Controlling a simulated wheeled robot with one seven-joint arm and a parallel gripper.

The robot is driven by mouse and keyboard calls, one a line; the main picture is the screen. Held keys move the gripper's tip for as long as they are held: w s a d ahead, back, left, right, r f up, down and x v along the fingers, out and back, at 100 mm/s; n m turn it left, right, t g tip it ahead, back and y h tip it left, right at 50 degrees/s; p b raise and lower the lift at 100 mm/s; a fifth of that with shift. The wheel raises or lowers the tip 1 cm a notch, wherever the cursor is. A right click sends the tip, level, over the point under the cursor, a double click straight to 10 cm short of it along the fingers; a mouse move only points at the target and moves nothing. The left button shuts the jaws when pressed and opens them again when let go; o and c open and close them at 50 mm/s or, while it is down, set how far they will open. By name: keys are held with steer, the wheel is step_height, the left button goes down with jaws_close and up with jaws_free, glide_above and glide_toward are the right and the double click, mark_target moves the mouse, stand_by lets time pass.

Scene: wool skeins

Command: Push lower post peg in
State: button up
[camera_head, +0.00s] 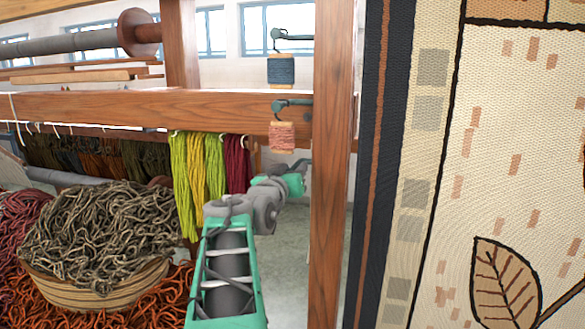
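The lower peg (293,103) is a dark grey-green bar at the left side of the upright wooden post (332,150). A pink spool of yarn (282,137) hangs beneath it. The upper peg (291,38) juts from the same post, with a dark blue spool (281,70) under it. My green and grey arm reaches up from the bottom of the picture. My gripper end (299,172) is below the pink spool, left of the post, and appears apart from the lower peg in the picture. Its fingers are too small and hidden to tell their state.
A wooden crossbeam (150,112) runs behind the lower peg. Yellow, green and dark red skeins (205,175) hang left of my arm. A basket of brown yarn (95,285) sits at lower left. A large woven hanging (510,150) fills the right side.

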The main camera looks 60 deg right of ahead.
steer(key=shift+c, duration=0.4)
jaws_close()
stand_by(0.9)
